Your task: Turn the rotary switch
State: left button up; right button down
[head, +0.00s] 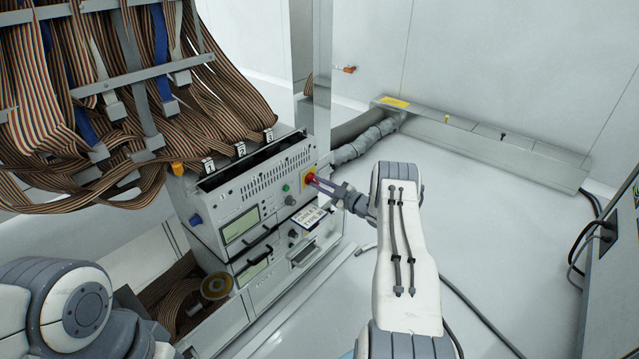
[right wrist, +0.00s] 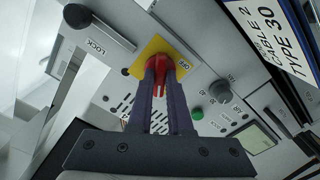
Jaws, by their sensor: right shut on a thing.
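The rotary switch (right wrist: 154,63) is a red knob on a yellow plate (right wrist: 170,46) marked "OFF". In the head view the red knob (head: 310,178) sits at the right end of the grey test unit's front panel. My right gripper (head: 322,184) reaches it from the right. In the right wrist view my right gripper's two dark fingers (right wrist: 160,75) are shut on the red knob, one on each side, and hide part of it. My left arm shows at the lower left of the head view, but its gripper is out of view.
A green button (head: 286,187) and small knobs are beside the switch. A label card (head: 309,216) is below it. Ribbon cables (head: 110,130) hang over the unit's left side. A cabinet (head: 612,270) stands at the right edge. The white floor (head: 480,230) between is mostly clear.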

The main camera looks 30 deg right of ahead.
jog(key=m, duration=0.6)
jog(key=shift+m+p, duration=0.3)
jog(key=shift+m, duration=0.1)
dwell(0.4)
jog(key=c, duration=0.8)
grip_release()
jog(key=shift+d, duration=0.1)
jog(key=shift+c, duration=0.2)
jog(key=shift+s, duration=0.3)
jog(key=p+v, duration=0.4)
jog(key=v, duration=0.6)
jog(key=shift+p, duration=0.3)
